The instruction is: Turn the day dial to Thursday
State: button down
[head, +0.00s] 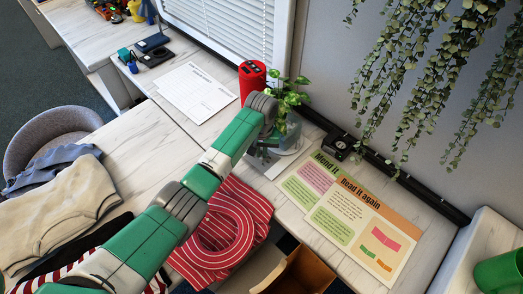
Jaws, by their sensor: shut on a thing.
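My arm crosses the picture from the lower left, and its far end comes down beside the red cylinder and the plant. Only a small dark part of my gripper (268,137) shows there, low over the desk. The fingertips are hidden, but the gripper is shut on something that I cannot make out. A small pale grey item (262,157) with a dark part lies right below it. I cannot tell whether that is the day dial. No dial face or day name can be read in this view.
A red cylinder (251,78) and a leafy plant in a glass pot (290,134) stand close around my arm's end. Printed sheets (350,212) lie to the right, a white form (196,92) to the left. Striped cloth (240,228) lies in front. Trailing plants (440,75) hang above.

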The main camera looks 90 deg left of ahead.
jog(key=m+p, duration=0.1)
jog(key=m, duration=0.2)
jog(key=shift+r+m, duration=0.1)
jog(key=shift+m, duration=0.2)
jog(key=shift+w+m+p, duration=0.1)
jog(key=shift+m+p, duration=0.55)
jog(key=shift+m, duration=1.55)
jog(key=c, duration=1.5)
grip_release()
notch_tip(320, 180, up, 8)
jog(key=shift+f, duration=0.15)
